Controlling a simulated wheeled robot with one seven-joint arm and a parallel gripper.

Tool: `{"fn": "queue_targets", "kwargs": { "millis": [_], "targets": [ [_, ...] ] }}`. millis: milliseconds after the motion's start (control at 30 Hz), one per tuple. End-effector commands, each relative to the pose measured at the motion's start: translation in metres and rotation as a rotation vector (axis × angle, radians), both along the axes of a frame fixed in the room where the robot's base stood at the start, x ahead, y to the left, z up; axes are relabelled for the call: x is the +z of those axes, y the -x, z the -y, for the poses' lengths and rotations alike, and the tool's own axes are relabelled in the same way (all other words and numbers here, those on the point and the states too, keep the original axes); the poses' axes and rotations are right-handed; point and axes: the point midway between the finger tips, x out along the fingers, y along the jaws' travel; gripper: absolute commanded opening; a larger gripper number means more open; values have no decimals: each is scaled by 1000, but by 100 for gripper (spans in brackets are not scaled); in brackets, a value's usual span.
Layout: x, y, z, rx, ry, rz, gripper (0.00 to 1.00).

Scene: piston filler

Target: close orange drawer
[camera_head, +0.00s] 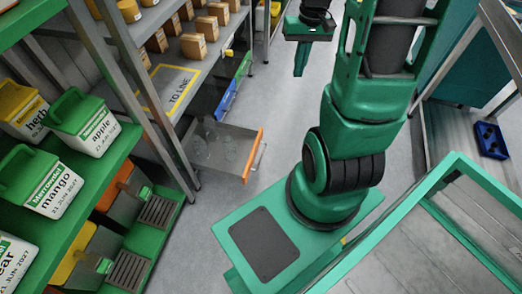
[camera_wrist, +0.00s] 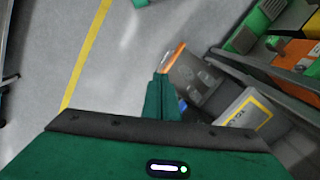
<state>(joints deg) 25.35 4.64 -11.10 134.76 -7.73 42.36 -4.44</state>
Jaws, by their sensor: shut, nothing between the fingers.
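The orange drawer stands pulled out from the shelf rack in the head view. Its orange front edge (camera_head: 253,156) faces right, and its grey see-through tray (camera_head: 215,150) holds several clear round items. My gripper (camera_head: 299,73) is shut and empty, pointing down, beyond and to the right of the drawer, with a gap of floor between them. In the wrist view the shut fingers (camera_wrist: 161,78) overlap the lower end of the orange edge (camera_wrist: 173,55) in the picture; contact cannot be told there.
A blue drawer (camera_head: 227,98) and a green drawer (camera_head: 243,66) sit beyond the orange one. Above it is a shelf with a yellow-framed "TO LINE" area (camera_head: 178,90) and cardboard boxes (camera_head: 193,46). The grey floor (camera_head: 270,110) right of the drawer is clear.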

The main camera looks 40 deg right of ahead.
Motion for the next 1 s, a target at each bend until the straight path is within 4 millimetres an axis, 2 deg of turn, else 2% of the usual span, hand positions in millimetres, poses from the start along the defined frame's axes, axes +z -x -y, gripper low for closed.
{"fn": "queue_targets", "kwargs": {
  "millis": [33,200,500,700,1000],
  "targets": [
    [-16,-9,8,-2,-16,-3,0],
    [-66,-40,30,6,-69,22,0],
    [-168,-76,62,-12,-178,88,0],
    [-243,-87,75,-48,-259,149,0],
    [-356,-87,79,-144,-381,259,0]
  ]
}}
